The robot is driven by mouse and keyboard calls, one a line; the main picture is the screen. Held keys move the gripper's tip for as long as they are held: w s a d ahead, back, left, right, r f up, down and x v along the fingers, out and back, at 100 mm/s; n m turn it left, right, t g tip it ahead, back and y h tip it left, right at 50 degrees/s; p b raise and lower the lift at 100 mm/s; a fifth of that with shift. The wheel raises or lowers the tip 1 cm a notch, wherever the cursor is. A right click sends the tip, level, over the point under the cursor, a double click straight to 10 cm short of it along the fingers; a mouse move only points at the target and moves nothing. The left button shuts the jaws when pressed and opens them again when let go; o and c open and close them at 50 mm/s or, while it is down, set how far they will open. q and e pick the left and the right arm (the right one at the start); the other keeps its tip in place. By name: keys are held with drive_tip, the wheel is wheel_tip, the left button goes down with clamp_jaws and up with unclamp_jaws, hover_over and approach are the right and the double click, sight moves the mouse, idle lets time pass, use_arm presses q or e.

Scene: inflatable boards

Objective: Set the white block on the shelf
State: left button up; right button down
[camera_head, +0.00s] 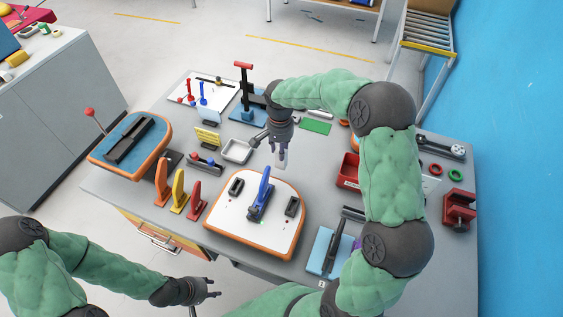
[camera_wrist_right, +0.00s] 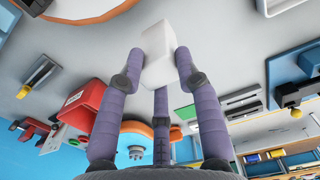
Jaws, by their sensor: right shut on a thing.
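The white block (camera_wrist_right: 158,55) is held between the purple-grey fingers of my right gripper (camera_wrist_right: 156,70) in the right wrist view. In the head view the right gripper (camera_head: 281,150) points down over the middle of the grey table, and the block (camera_head: 281,162) shows just below its fingers. I cannot tell whether the block touches the table. My left gripper (camera_head: 207,289) is off the table's front edge at the lower left, empty, with its fingers apart. I cannot tell which thing in view is the shelf.
A white board with an orange rim (camera_head: 225,225) lies in front of the right gripper. A white tray (camera_head: 237,151) is to its left and a red bin (camera_head: 348,170) to its right. Upright orange, yellow and red pieces (camera_head: 179,192) stand at the front left.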

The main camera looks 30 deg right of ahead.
drive_tip(key=shift+f+b, duration=0.45)
drive_tip(key=shift+f, duration=2.65)
drive_tip(key=shift+f, duration=0.2)
drive_tip(key=c, duration=0.9)
unclamp_jaws()
drive_tip(key=shift+r, duration=0.1)
drive_tip(key=shift+o, duration=0.2)
